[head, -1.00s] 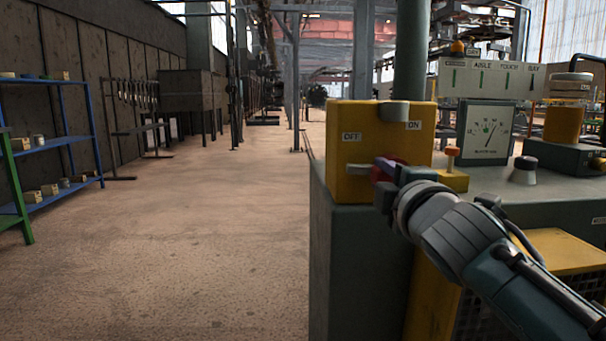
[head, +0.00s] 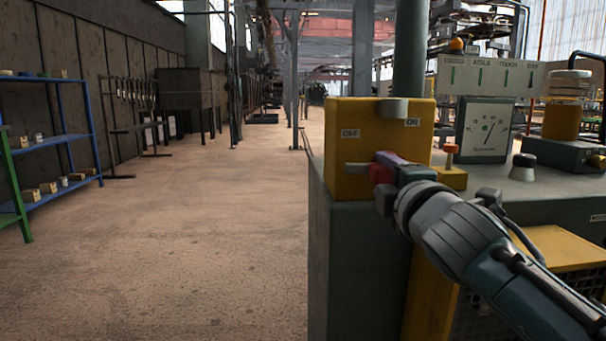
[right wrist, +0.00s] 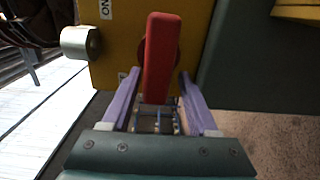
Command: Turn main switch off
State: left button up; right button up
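The main switch is a yellow box (head: 345,118) on a grey-green cabinet, with an OFF label (head: 350,133) on the left and an ON label (head: 412,122) on the right of its face. Its red handle (head: 382,174) shows partly behind my right gripper (head: 388,166). In the right wrist view the red handle (right wrist: 160,55) stands between the two purple fingers of my right gripper (right wrist: 159,75). Narrow gaps show beside it, so the fingers are open around it. My left gripper is not in view.
A grey knob (head: 393,108) sticks out at the top of the box, and a grey stub (head: 358,168) shows left of the handle. The floor (head: 200,240) at left is clear.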

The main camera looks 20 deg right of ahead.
jog(key=shift+d+r, duration=0.1)
jog(key=shift+d, duration=0.05)
jog(key=shift+s+a+r+p, duration=0.15)
jog(key=shift+s+a+p, duration=0.15)
jog(key=shift+s, duration=0.2)
jog(key=p+v, duration=0.2)
jog(key=v, duration=0.7)
jog(key=shift+d, duration=0.2)
